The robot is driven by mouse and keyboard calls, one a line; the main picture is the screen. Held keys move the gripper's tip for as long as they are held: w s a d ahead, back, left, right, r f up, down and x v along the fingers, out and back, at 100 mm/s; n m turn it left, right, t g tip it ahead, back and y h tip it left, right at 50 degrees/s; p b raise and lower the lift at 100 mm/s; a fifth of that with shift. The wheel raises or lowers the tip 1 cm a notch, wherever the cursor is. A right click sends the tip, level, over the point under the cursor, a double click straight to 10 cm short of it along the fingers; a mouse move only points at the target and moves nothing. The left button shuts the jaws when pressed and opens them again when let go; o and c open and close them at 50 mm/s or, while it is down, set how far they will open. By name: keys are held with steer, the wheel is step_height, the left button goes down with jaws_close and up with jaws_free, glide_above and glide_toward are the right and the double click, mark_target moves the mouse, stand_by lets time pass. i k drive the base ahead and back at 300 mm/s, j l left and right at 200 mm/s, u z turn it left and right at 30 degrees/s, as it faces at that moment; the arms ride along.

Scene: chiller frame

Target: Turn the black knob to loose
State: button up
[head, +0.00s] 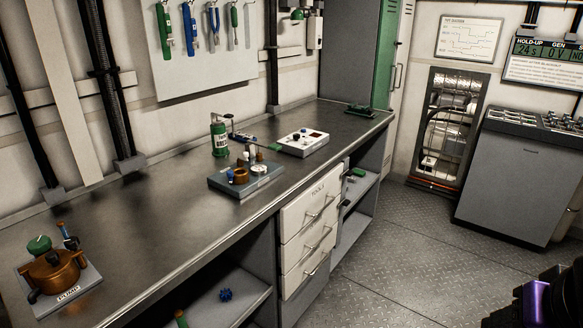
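I cannot clearly make out a black knob turned to any setting. A copper-coloured pump (54,272) sits on a grey plate marked PUMP at the near left of the bench. It has a green knob (39,244) on top and a small dark part (33,297) at its front left, too small to identify. An open wall frame (449,130) with pipes and a dark hose stands at the back right; no knob is distinct in it. A black and purple part, likely of my arm, shows at the bottom right. My gripper's fingers are not in view.
The metal bench (150,220) runs along the left wall, carrying a grey fixture plate (246,183), a green canister (219,140) and a white control box (303,142). A grey console (515,175) stands right. The floor (410,250) between is clear.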

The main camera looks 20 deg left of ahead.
mark_target(72, 243)
steer(key=u, duration=2.55)
steer(key=i, duration=0.15)
